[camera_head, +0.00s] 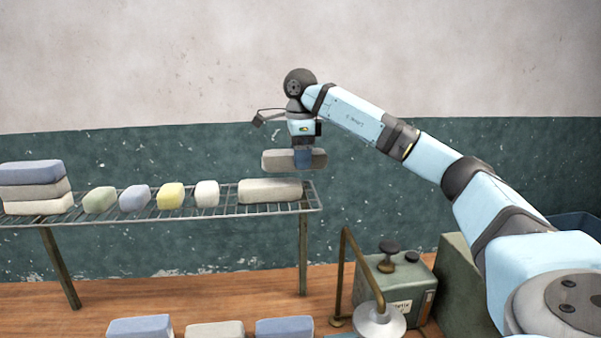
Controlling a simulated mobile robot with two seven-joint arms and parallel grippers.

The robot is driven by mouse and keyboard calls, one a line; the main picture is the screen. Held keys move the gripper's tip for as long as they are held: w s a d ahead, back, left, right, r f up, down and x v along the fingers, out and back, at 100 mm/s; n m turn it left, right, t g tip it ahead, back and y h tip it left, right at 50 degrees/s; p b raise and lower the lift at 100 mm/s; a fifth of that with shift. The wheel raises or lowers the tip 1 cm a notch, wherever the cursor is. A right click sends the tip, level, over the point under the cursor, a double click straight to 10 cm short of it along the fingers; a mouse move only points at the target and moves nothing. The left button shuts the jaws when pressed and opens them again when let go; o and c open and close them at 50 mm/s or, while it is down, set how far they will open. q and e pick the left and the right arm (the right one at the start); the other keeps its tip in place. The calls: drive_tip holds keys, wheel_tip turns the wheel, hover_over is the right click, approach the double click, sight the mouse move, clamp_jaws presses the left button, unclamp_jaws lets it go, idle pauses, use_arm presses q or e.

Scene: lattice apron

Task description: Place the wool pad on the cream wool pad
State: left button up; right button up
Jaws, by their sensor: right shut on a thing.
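My right gripper (303,160) is above the right end of a wire rack, shut on a grey-beige wool pad (273,160). A gap shows between the two pads. The held pad is roughly over the lower one, shifted slightly right. My left gripper is not in view.
Small green (99,200), blue (135,198), yellow (171,196) and white (207,194) blocks line the rack (230,210). A stack of pads (34,188) stands at its left end. A green box (399,285) with a bent brass pipe stands lower right. More pads show at the bottom edge.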

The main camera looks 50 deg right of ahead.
wheel_tip(320, 180, down, 3)
drive_tip(key=shift+f, duration=0.3)
drive_tip(key=shift+f, duration=0.1)
drive_tip(key=o, duration=0.9)
drive_tip(key=shift+r, duration=0.45)
wheel_tip(320, 180, up, 10)
drive_tip(key=p, duration=0.2)
drive_tip(key=shift+r+p, duration=0.2)
drive_tip(key=shift+p, duration=0.15)
drive_tip(key=shift+r, duration=0.5)
